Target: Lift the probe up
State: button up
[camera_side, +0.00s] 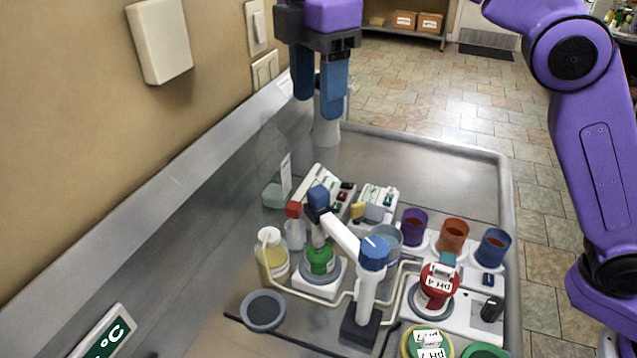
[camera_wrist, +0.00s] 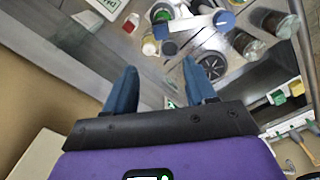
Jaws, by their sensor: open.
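The probe has a blue cap (camera_side: 318,197) and hangs at the end of a white holder arm (camera_side: 343,235). Its lower part goes down to a green bottle (camera_side: 320,260) on a white unit. The arm pivots at a blue knob (camera_side: 375,252) on a white post with a dark base. My gripper (camera_side: 318,108) is open and empty, pointing down, well above and behind the probe in the side view. In the wrist view my gripper (camera_wrist: 158,74) shows two blue fingers apart. The probe's blue cap (camera_wrist: 169,48) lies beyond the fingertips. The probe's tip is hidden.
Purple, orange and blue cups (camera_side: 453,236) stand at right, beside a red-capped pH 4 bottle (camera_side: 438,284). A yellowish bottle (camera_side: 272,254) is left of the green one. The wall (camera_side: 85,130) borders the left. The counter's far part (camera_side: 420,165) is bare.

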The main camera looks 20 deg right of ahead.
aim_at(319, 190)
notch_tip(319, 190, down, 15)
jog(key=shift+s+f, duration=0.1)
jog(key=shift+f, duration=0.1)
dwell(0.7)
grip_shut()
jog(key=shift+r, duration=3.1)
